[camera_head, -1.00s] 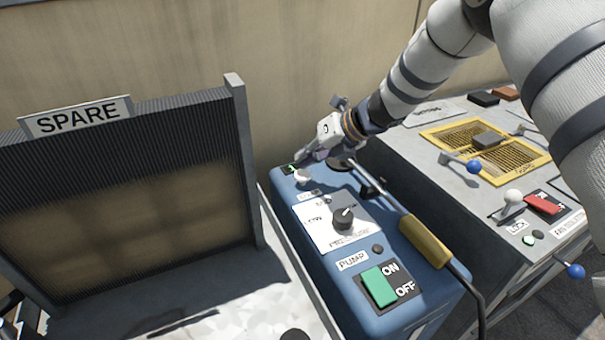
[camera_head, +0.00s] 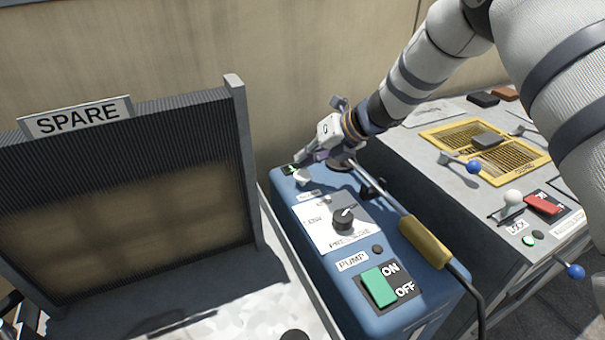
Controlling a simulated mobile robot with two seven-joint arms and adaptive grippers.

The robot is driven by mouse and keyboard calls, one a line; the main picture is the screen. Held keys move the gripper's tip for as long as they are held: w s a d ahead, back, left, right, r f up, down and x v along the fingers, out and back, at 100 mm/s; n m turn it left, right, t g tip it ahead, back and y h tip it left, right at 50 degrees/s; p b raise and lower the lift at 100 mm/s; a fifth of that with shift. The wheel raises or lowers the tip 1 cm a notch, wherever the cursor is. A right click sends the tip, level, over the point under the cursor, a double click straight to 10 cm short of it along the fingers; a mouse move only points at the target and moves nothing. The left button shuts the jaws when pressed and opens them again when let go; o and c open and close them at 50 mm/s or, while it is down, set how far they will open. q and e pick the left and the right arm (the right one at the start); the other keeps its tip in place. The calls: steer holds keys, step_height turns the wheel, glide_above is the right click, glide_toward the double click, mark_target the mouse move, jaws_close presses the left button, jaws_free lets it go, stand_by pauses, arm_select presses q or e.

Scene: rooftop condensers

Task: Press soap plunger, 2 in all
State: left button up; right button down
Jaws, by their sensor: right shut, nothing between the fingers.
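The likely soap plunger, a round white knob (camera_head: 302,177), stands at the far end of the blue pump box (camera_head: 372,237). My right gripper (camera_head: 300,165) is shut, with nothing between its fingers. Its tips are at the knob, just above it or touching it; I cannot tell which. My left gripper is not in view.
The blue box carries a black pressure dial (camera_head: 343,219), a green pump switch (camera_head: 379,287) and a yellow-handled lance (camera_head: 425,242). A SPARE coil panel (camera_head: 130,190) stands left. A grey unit (camera_head: 440,180) with levers stands right.

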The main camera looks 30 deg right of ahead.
mark_target(299, 171)
steer(key=shift+f, duration=0.1)
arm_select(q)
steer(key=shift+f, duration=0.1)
arm_select(e)
steer(key=shift+f, duration=0.35)
arm_select(q)
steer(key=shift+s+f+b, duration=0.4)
steer(key=shift+b, duration=0.1)
arm_select(e)
steer(key=shift+f, duration=1.05)
steer(key=shift+r, duration=0.1)
stand_by(0.4)
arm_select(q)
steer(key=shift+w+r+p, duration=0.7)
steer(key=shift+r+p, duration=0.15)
arm_select(e)
steer(key=shift+r, duration=1.35)
steer(key=shift+r+p, duration=1.25)
steer(key=shift+r, duration=1.4)
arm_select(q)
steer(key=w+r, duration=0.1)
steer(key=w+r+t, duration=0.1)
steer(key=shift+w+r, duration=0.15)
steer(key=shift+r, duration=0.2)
arm_select(e)
steer(key=shift+f, duration=0.1)
